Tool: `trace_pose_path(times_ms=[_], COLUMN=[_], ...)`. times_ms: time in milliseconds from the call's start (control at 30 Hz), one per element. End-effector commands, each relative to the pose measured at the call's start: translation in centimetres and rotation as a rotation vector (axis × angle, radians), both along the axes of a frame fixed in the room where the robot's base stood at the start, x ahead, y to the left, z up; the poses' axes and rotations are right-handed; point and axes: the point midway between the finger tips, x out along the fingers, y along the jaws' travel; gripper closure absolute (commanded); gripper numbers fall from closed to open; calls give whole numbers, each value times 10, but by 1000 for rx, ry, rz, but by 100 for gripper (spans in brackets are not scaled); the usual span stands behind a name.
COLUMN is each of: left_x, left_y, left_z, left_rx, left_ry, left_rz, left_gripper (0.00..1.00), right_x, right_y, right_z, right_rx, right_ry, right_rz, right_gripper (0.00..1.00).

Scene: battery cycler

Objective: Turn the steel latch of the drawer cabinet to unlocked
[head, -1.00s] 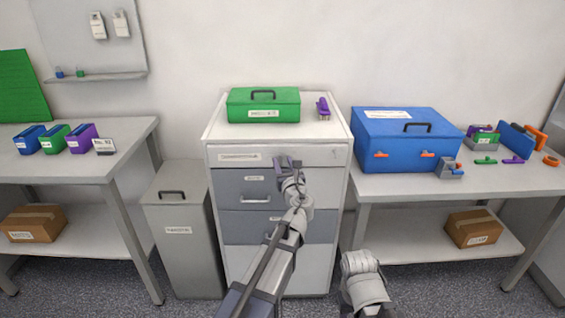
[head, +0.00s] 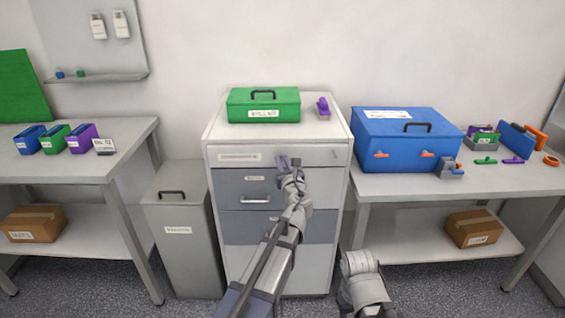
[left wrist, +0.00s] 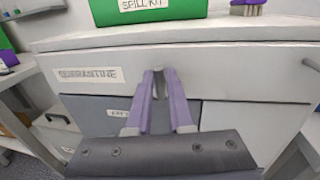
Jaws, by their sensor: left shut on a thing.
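The drawer cabinet (head: 222,270) stands in the middle of the head view, with a white top drawer front (head: 232,148) marked by a label. My left gripper (head: 289,161) is at that drawer front, right of the label. My right gripper is out of view.
A green box (head: 263,110) and a purple brush (head: 323,107) stand on the cabinet. A grey bin (head: 180,255) stands close on the left. On the right, a table (head: 500,180) carries a blue case (head: 400,150). Grey drawers with handles lie below the top drawer.

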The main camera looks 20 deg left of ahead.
Motion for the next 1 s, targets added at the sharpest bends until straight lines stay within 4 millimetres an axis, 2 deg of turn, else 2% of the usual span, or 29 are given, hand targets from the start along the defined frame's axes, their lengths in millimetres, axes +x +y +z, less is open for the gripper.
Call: trace_pose_path(times_ms=[267, 467, 1000], left_x=[-1, -2, -4], left_y=[2, 4, 10], left_z=[0, 2, 1], left_rx=[-13, -87, -552], left_ry=[-3, -25, -158], left_rz=[5, 7, 8], left_gripper=[100, 100, 100], right_x=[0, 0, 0], right_y=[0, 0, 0], right_z=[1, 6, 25], right_rx=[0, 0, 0], right_ry=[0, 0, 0], right_rz=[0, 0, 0], right_gripper=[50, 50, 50])
